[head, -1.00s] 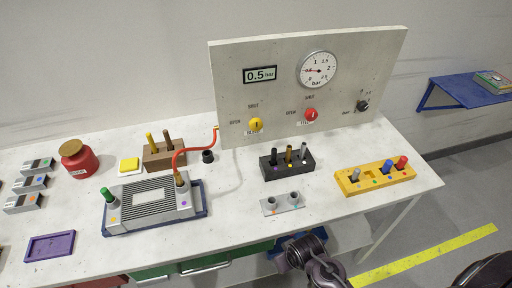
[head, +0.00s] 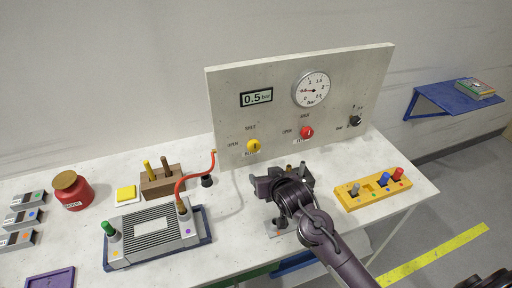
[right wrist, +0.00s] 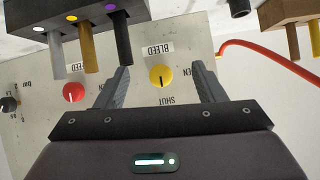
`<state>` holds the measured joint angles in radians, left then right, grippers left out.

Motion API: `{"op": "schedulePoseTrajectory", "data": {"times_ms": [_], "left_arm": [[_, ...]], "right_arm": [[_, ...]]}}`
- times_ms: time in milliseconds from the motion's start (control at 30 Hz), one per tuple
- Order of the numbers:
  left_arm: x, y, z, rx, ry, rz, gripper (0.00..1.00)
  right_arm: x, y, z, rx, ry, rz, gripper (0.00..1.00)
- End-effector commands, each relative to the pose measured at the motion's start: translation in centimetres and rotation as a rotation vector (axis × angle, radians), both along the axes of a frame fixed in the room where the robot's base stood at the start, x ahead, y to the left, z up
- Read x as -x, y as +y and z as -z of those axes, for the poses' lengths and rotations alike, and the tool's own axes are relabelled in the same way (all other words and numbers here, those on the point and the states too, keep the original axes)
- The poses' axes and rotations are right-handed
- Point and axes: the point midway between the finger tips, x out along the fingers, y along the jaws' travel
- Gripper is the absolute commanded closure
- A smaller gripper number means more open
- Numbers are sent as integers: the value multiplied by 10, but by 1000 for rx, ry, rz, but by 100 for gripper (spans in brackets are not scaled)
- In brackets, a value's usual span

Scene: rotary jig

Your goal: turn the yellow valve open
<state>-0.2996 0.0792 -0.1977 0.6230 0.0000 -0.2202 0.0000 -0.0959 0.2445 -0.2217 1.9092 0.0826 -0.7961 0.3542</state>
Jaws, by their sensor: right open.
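The yellow valve (head: 253,146) is a round knob low on the left part of the grey panel, between an OPEN and a SHUT label. Its pointer mark lines up with the SHUT label. In the right wrist view, which is upside down, the yellow valve (right wrist: 162,76) shows between my open fingers, beyond their tips. My right gripper (right wrist: 162,80) is open and empty, and is apart from the valve. In the head view my right gripper (head: 266,178) is over the table in front of the panel. My left gripper is not in view.
A red valve (head: 306,132) and a black knob (head: 355,120) are on the same panel (head: 230,100). The gauge display reads 0.5 bar. A red hose (head: 192,176) runs left of the valve. A dark block with pegs (right wrist: 92,10) stands close to my right gripper.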

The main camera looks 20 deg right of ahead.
Motion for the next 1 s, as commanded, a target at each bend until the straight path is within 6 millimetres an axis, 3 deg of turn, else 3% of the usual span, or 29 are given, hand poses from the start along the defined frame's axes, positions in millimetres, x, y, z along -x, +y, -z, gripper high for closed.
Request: {"op": "schedulePoseTrajectory", "data": {"times_ms": [100,200,400,800,1000], "left_arm": [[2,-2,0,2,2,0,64],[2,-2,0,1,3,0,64],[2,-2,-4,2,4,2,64],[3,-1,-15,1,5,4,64],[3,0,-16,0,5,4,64]], "right_arm": [[-37,-7,-16,-29,-116,18,37],[-53,-10,-23,-47,-173,26,37],[-70,-11,-22,-55,-192,29,37],[-119,-9,-1,-54,-190,28,37],[-128,-8,4,-54,-189,26,37]]}}
